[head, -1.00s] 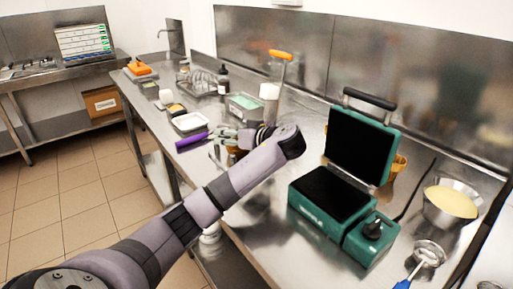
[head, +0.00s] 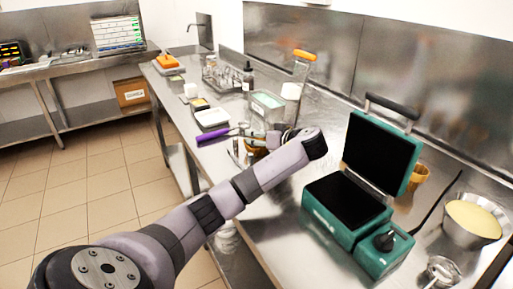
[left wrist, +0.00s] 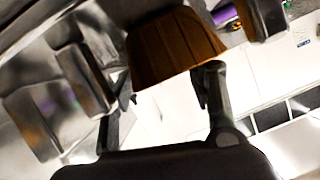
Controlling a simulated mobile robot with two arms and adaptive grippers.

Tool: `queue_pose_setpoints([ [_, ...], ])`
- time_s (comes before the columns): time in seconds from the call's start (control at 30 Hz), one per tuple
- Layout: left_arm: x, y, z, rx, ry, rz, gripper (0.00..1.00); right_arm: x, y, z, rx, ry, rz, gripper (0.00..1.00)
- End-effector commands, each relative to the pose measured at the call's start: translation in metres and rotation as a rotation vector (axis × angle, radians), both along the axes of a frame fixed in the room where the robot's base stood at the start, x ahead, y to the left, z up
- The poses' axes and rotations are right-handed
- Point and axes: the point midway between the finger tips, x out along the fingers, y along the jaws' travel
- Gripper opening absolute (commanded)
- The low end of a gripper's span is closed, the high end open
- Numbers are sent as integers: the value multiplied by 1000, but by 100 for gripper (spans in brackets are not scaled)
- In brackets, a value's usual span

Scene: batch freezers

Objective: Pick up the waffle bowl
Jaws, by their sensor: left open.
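A brown, ribbed waffle bowl (left wrist: 175,45) sits between the two fingers of my left gripper (left wrist: 163,88) in the left wrist view. The fingers are open, one on each side of the bowl's lower part in the picture; I cannot tell whether either touches it. In the head view the left gripper (head: 243,147) is at the counter's front edge, and the bowl (head: 257,150) shows only partly behind my arm. A second brown bowl (head: 418,178) stands behind the green waffle maker. My right gripper is not in view.
The green waffle maker (head: 345,208) stands open on the steel counter, right of my left arm. A metal bowl of batter (head: 472,220) is at the far right.

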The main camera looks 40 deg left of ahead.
Motion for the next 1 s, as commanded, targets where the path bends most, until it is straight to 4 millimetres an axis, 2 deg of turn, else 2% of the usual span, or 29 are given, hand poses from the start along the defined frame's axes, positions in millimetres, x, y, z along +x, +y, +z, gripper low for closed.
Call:
queue_pose_setpoints([
  [0.1, 0, 0, 0, 0, 1, 0, 50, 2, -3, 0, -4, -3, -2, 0],
  [0.83, 0, -1, 0, 0, 1, 0, 2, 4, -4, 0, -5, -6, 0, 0],
  [1.0, 0, -1, 0, 0, 1, 0, 0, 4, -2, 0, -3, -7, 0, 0],
])
